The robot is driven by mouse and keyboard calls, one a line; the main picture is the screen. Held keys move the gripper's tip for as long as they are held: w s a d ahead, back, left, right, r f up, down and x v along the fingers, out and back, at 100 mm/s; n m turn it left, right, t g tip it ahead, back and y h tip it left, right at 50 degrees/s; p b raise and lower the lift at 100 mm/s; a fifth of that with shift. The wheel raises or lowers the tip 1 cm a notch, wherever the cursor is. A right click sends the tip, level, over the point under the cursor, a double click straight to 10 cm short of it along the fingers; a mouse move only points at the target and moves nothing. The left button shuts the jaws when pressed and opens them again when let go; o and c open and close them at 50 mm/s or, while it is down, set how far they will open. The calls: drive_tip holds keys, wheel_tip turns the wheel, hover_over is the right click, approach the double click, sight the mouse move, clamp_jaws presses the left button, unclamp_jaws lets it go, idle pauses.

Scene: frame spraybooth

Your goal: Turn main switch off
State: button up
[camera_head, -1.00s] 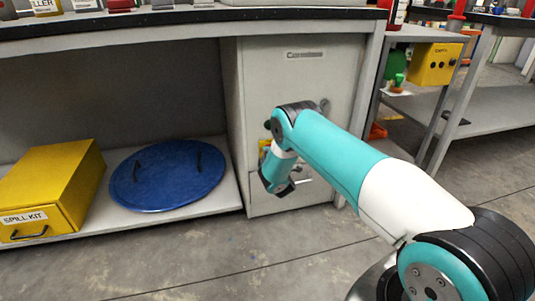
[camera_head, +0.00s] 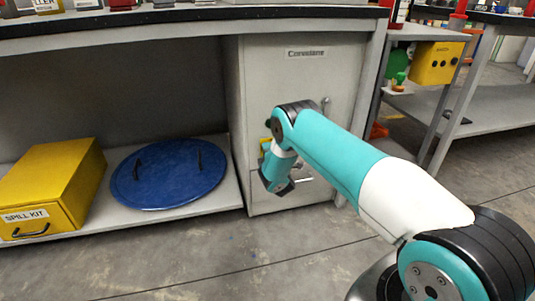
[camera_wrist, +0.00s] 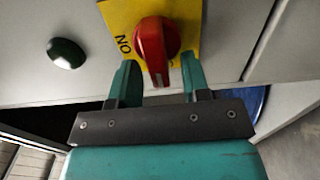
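The main switch is a red rotary knob (camera_wrist: 152,45) on a yellow plate (camera_wrist: 184,18) with black lettering. It is on the front of a grey cabinet (camera_head: 300,80). In the wrist view my gripper (camera_wrist: 159,63) is open, with one green finger on each side of the knob's lower end. A gap shows between each finger and the knob, and I see no contact.
A dark green round button (camera_wrist: 66,53) is left of the plate in the wrist view. A yellow spill kit box (camera_head: 50,185) and a blue round lid (camera_head: 170,175) lie on the low shelf left of the cabinet. The floor in front is clear.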

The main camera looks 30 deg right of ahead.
drive_tip(key=shift+d, duration=0.15)
drive_tip(key=shift+s, duration=0.1)
drive_tip(key=p+v, duration=1.7)
drive_tip(key=p, duration=0.5)
drive_tip(key=shift+s, duration=0.2)
drive_tip(key=shift+w+r, duration=0.1)
